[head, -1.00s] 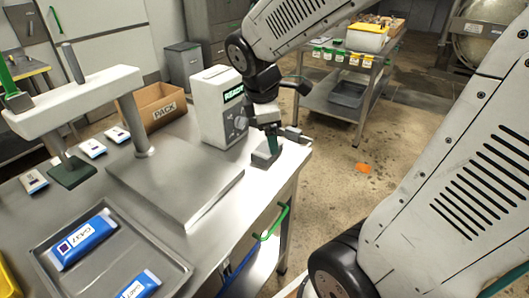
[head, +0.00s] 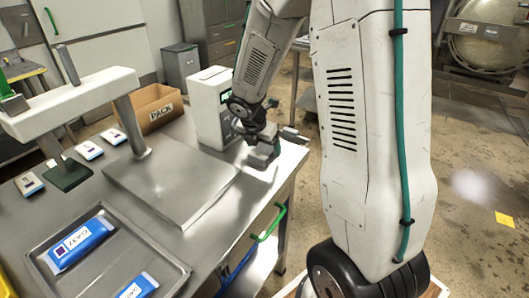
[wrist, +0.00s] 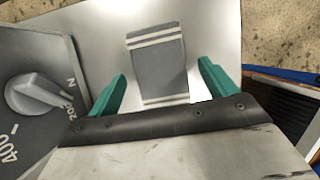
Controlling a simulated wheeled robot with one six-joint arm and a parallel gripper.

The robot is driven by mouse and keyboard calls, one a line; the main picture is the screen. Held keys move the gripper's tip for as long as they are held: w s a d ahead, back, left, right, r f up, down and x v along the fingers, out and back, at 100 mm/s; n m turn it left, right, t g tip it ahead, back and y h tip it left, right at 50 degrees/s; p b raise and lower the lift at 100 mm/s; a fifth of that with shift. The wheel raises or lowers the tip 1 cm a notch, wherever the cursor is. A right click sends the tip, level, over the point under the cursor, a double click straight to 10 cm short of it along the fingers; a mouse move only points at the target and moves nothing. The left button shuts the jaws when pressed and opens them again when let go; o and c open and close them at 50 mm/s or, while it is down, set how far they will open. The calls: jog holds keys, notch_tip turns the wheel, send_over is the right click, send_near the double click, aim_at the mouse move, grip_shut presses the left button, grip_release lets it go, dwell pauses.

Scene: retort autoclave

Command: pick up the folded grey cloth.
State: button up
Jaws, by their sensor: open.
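The folded grey cloth (wrist: 157,66) lies flat on the steel table in the wrist view. It has pale stripes across its two ends. My gripper (wrist: 161,78) is open, its green fingers standing apart on either side of the cloth's near part, with nothing between them held. In the head view my gripper (head: 263,150) is low over the table's right corner, and I cannot make out the cloth clearly there. Whether the fingers touch the table cannot be told.
A white control box (head: 211,108) stands close beside my gripper; its dial (wrist: 36,95) shows at left in the wrist view. A steel plate (head: 165,190), a tray (head: 160,258) with blue packs (head: 84,243) and a cardboard box (head: 152,107) share the table (head: 248,190).

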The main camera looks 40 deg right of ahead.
jog(key=shift+w+d+f, duration=0.1)
jog(key=shift+d+f, duration=0.15)
jog(key=shift+f, duration=0.3)
jog(key=c, duration=1.1)
jog(key=shift+r, duration=0.15)
